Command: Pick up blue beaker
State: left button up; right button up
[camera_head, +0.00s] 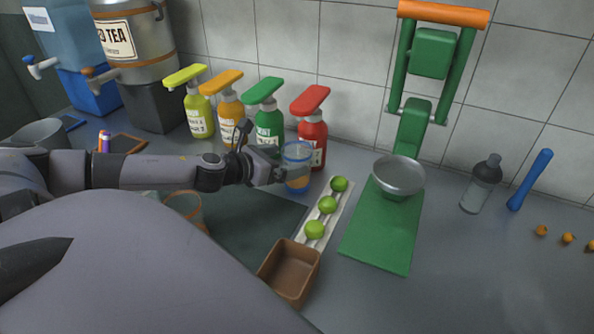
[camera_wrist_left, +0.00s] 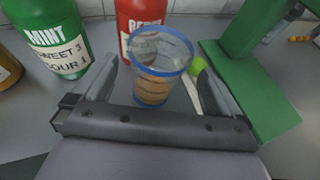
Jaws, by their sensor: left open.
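The blue beaker (camera_head: 298,166) is a clear cup with a blue rim and blue base. It stands upright on the counter in front of the red bottle. My left gripper (camera_head: 281,170) reaches it from the left and is open. In the left wrist view the beaker (camera_wrist_left: 158,65) sits between the two spread fingers of the left gripper (camera_wrist_left: 150,85), with gaps visible beside it. Whether either finger touches it is unclear. My right gripper is not in view.
Yellow, orange, green and red (camera_head: 312,130) pump bottles stand behind. Another cup (camera_head: 184,207) stands left, partly hidden by my arm.

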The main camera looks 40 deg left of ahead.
pick_arm(q)
jog(key=shift+w, duration=0.15)
jog(key=shift+f+p+x, duration=0.15)
jog(key=shift+p+x, duration=0.15)
jog(key=shift+x, duration=0.95)
jog(key=shift+f+p+x, duration=0.15)
jog(key=shift+p+x, duration=0.1)
jog(key=shift+x, duration=1)
jog(key=c, duration=1.1)
jog(key=shift+r, duration=0.25)
